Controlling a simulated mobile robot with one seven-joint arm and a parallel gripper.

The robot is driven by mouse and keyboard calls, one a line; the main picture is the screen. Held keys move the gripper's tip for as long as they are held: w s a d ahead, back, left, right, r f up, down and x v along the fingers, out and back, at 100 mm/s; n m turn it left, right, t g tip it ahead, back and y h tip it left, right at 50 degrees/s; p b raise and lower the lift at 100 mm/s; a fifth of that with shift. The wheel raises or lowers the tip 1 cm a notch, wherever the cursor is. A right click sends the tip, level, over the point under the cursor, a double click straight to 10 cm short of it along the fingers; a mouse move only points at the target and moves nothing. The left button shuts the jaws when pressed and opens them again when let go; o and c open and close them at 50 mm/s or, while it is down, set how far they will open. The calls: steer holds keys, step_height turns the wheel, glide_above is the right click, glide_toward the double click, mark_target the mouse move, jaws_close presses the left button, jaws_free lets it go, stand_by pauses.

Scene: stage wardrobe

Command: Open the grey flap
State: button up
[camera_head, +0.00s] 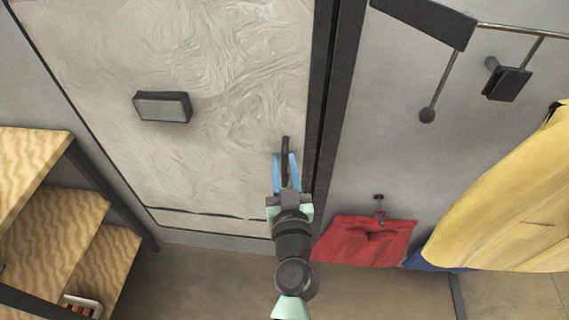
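The grey flap (225,75) is a large, pale, swirl-textured panel at the left and centre of the head view. It looks flush in its dark frame, with a thin dark line along its bottom. An upright dark handle (285,147) sits near its lower right edge. My gripper (285,158) is at this handle, one blue finger on each side of it. Whether the fingers press on the handle or stand apart from it I cannot tell. My gripper and wrist hide the handle's lower end and part of the flap's bottom edge.
A dark-rimmed grey block (162,107) sits on the flap. Wooden steps (60,230) stand at the left. A dark post (330,90) runs along the flap's right. Beyond it hang a red cloth (365,240) and a yellow garment (500,210), below a rail (508,30).

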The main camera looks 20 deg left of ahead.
jaws_close()
stand_by(1.2)
